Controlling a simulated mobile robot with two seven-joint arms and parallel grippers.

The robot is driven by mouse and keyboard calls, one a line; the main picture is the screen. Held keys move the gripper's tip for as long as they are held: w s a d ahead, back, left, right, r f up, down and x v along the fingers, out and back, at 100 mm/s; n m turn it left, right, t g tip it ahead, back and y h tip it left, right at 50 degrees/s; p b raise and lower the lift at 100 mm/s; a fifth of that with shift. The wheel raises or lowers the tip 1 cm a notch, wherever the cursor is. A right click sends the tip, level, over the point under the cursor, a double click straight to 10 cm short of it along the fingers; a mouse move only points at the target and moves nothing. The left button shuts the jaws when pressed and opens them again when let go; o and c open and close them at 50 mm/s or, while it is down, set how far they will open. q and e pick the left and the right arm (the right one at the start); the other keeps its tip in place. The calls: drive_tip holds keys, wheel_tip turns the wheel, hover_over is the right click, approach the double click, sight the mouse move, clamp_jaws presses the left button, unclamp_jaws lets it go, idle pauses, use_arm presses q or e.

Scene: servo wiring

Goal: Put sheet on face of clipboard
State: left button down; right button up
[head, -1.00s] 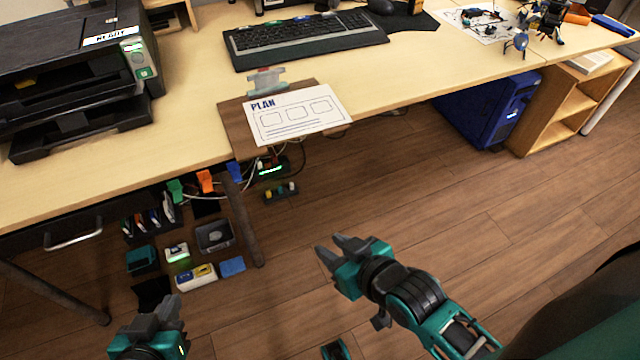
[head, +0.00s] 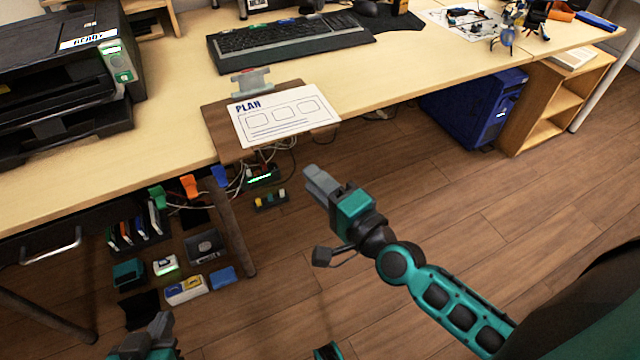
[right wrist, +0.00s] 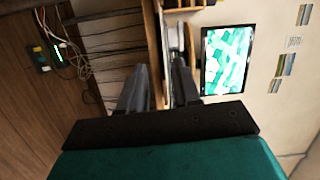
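The brown clipboard (head: 216,125) lies at the desk's front edge and sticks out past it. Its grey clip (head: 252,85) with a red part is at its far edge. The white sheet (head: 285,115), headed PLAN, lies on the clipboard, shifted right so that brown board shows along its left side. Its right end reaches about the board's right edge. My right gripper (head: 318,184) is in the air in front of the desk, nearer than the sheet; its fingers stand apart and empty in the right wrist view (right wrist: 160,88). My left gripper (head: 152,332) is low at the bottom left, partly cut off.
A black printer (head: 60,90) stands at the left of the desk and a keyboard (head: 290,42) behind the clipboard. A blue computer case (head: 475,108) stands right. Open floor lies in front.

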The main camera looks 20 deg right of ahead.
drive_tip(key=shift+w+d+r+m, duration=0.1)
drive_tip(key=shift+w+d+m, duration=0.15)
drive_tip(key=shift+m, duration=0.35)
drive_tip(key=x, duration=1.2)
drive_tip(key=shift+w+b, duration=0.3)
drive_tip(key=shift+w, duration=0.1)
drive_tip(key=shift+r, duration=0.1)
clamp_jaws()
